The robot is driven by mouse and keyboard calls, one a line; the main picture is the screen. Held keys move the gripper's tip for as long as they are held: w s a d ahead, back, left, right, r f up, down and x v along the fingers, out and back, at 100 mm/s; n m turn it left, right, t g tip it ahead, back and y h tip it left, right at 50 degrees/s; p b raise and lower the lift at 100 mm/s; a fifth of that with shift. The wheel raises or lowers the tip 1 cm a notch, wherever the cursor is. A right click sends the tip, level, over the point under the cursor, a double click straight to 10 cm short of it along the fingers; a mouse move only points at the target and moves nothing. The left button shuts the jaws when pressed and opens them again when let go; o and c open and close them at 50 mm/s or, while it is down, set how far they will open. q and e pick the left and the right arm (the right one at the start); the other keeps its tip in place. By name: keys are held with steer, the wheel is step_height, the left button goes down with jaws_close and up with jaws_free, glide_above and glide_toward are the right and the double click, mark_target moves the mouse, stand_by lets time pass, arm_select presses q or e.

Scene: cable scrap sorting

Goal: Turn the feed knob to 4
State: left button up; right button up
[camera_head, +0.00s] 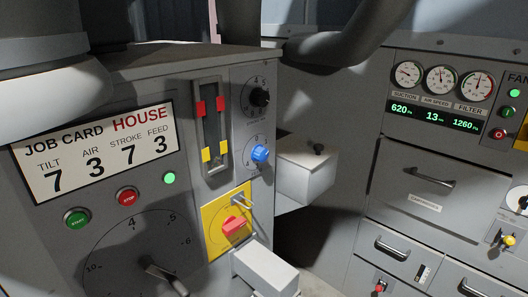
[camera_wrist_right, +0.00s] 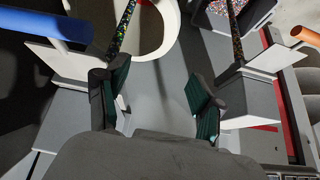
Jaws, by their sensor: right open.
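The grey control panel (camera_head: 190,130) fills the left and middle of the head view. No readable label marks which control is the feed knob. A black knob (camera_head: 260,97) sits on a numbered dial at its upper right, with a blue knob (camera_head: 260,153) on a second dial below. A red knob (camera_head: 235,225) is on a yellow plate, and a large dial with a lever handle (camera_head: 163,274) is at lower left. The job card (camera_head: 95,152) shows feed 3. My right gripper (camera_wrist_right: 157,90) is open and empty in the right wrist view. My left gripper is not in view.
A grey box with a black knob (camera_head: 306,170) juts out right of the panel. A cabinet with gauges and drawers (camera_head: 425,175) stands further right. The wrist view shows a white ring (camera_wrist_right: 155,48) and a bin of coloured bits (camera_wrist_right: 236,10) beyond the fingers.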

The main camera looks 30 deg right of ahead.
steer(key=w+d+r+t, duration=0.2)
steer(key=w+d+r, duration=0.1)
steer(key=w+r, duration=0.25)
steer(key=n+t+y+p, duration=0.1)
steer(key=n+t+y, duration=0.3)
steer(key=t, duration=0.4)
glide_toward(264, 155)
steer(key=v, duration=0.4)
steer(key=shift+t, duration=0.3)
steer(key=p+x, duration=0.2)
steer(key=x, duration=0.4)
steer(key=p+x, duration=0.3)
steer(key=x, duration=0.3)
steer(key=shift+w+a+f, duration=0.1)
steer(key=shift+w+f, duration=0.15)
steer(key=shift+w, duration=0.05)
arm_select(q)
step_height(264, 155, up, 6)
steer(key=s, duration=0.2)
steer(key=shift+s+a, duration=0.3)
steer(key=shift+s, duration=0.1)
arm_select(e)
steer(key=shift+w+a+f, duration=0.1)
steer(key=shift+w, duration=0.2)
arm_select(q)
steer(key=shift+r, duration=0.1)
arm_select(e)
steer(key=shift+c, duration=0.3)
steer(key=c, duration=1.1)
